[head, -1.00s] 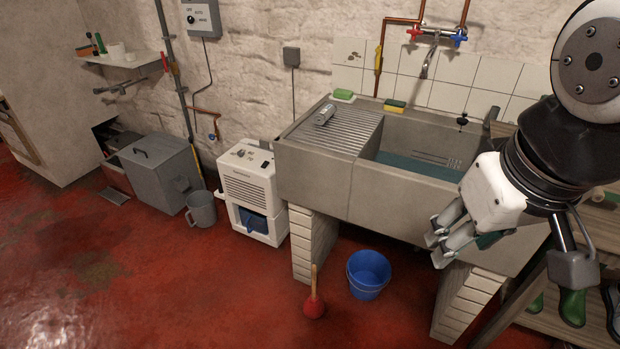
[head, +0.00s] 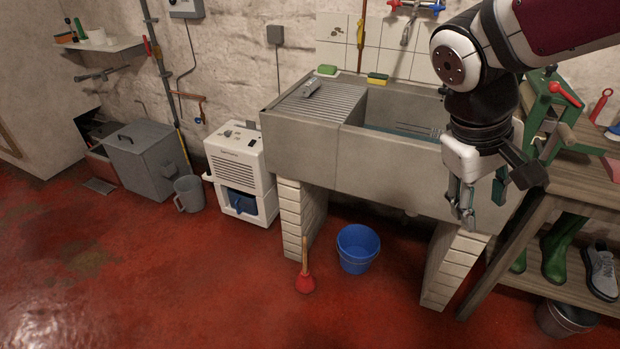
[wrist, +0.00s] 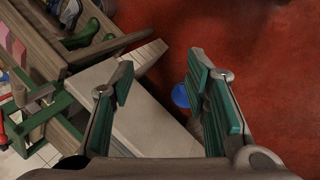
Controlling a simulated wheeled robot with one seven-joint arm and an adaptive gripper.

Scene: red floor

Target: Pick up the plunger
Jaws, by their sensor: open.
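The plunger (head: 305,283) stands upright on the red floor in the head view, with its red rubber cup down and its wooden handle up. It is in front of the sink's left brick support and left of the blue bucket. My gripper (head: 483,203) is open and empty, pointing down in front of the sink's right end. It is well above and to the right of the plunger. The gripper's green-padded fingers (wrist: 160,82) are spread apart in the wrist view. The plunger cannot be made out in that view.
The blue bucket (head: 358,248) stands close to the plunger; it shows partly behind a finger in the wrist view (wrist: 181,96). The stone sink (head: 390,172) rests on brick supports. A wooden bench (head: 545,205) with boots is at right. Floor left of the plunger is clear.

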